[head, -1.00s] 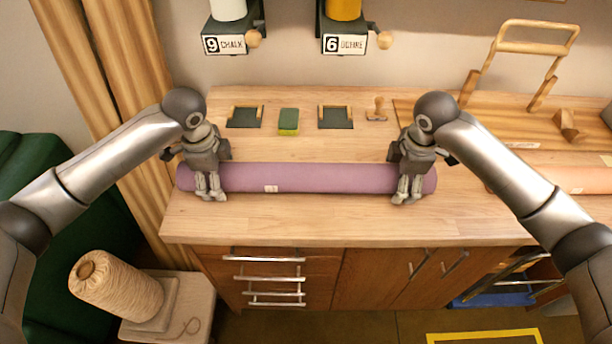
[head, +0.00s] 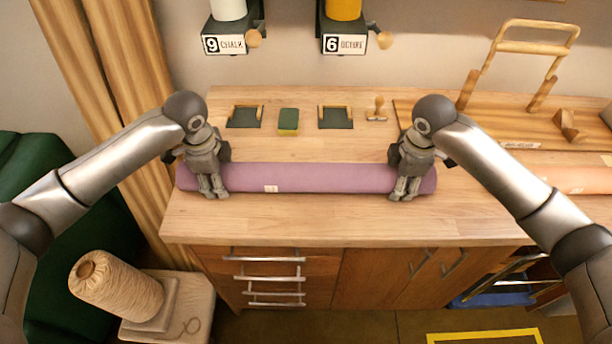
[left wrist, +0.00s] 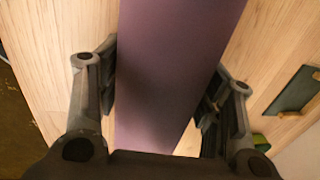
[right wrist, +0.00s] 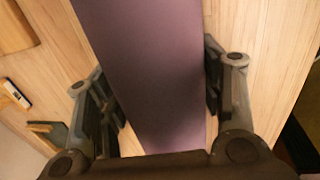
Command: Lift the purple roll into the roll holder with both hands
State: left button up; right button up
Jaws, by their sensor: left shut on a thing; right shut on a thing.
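The purple roll (head: 310,178) lies level along the worktop, left to right, with a small pale label on its front. My left gripper (head: 214,193) is shut on it near its left end. My right gripper (head: 404,195) is shut on it near its right end. In the left wrist view the roll (left wrist: 165,70) passes between the fingers, and likewise in the right wrist view (right wrist: 150,70). Behind it, two dark supports with wooden edges, a left one (head: 245,118) and a right one (head: 335,118), look like the roll holder. Any gap under the roll cannot be told.
A green sponge-like block (head: 288,121) sits between the supports, and a wooden stamp (head: 377,110) stands right of them. A wooden frame (head: 530,75) and an orange roll (head: 560,179) are at the right. The worktop (head: 320,220) in front is clear.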

pick_arm(q)
jog(key=shift+r, duration=0.2)
pick_arm(e)
jog(key=shift+r, duration=0.25)
